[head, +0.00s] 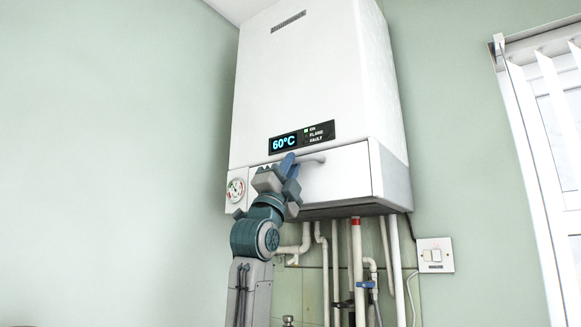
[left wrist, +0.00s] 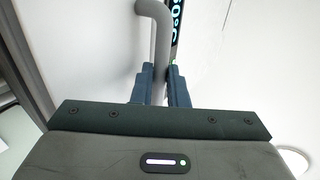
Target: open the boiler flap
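The white boiler (head: 305,75) hangs on the wall. Its flap (head: 343,178) is the lower front panel and stands closed, flush with the front. A grey bar handle (head: 312,159) runs along the flap's top edge. My left gripper (head: 287,165) is at the left part of this handle and hides some of it. In the left wrist view the handle (left wrist: 161,40) runs between the two blue fingers of the gripper (left wrist: 160,85). The bar fills the gap, so the fingers look shut on it. My right gripper is in neither view.
A display (head: 302,138) reading 60°C sits just above the handle. A round gauge (head: 236,189) is left of the flap. Several pipes (head: 357,265) run down below the boiler. A wall switch (head: 435,255) and a window blind (head: 545,150) are at the right.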

